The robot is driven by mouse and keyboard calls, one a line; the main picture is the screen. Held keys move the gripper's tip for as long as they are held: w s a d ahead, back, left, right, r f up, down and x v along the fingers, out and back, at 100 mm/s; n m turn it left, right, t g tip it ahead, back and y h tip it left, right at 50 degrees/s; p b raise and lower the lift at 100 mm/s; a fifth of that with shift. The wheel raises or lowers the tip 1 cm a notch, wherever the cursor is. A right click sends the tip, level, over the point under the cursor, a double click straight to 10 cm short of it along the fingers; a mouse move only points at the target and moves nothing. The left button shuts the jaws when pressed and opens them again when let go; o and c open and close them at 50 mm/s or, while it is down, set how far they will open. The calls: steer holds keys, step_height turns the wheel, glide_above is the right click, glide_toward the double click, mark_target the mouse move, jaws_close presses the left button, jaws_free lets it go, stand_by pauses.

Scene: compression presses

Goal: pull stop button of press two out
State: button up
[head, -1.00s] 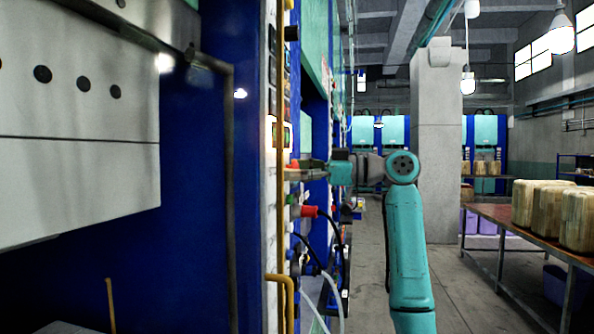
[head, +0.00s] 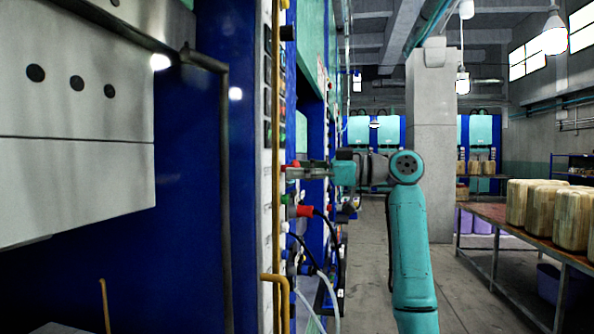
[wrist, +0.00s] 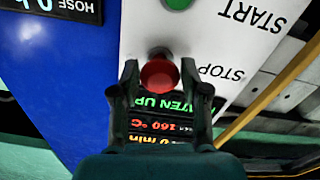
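The red stop button (wrist: 159,74) shows in the wrist view on the white panel strip, beside the printed word STOP. My gripper (wrist: 165,80) is open, with one finger on either side of the button in the picture. A narrow gap shows between the button and each finger; whether the fingertips reach past its head I cannot tell. In the head view my gripper (head: 296,168) points left at the press's control panel (head: 267,200). The fingers are small there and largely hide the button.
A lit display (wrist: 160,125) lies behind the fingers. A yellow pipe (head: 277,130) runs down the panel. A red connector with a cable (head: 304,211) sticks out below my gripper.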

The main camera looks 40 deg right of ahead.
steer(key=shift+o, duration=0.8)
steer(key=v, duration=1.2)
steer(key=shift+d, duration=0.1)
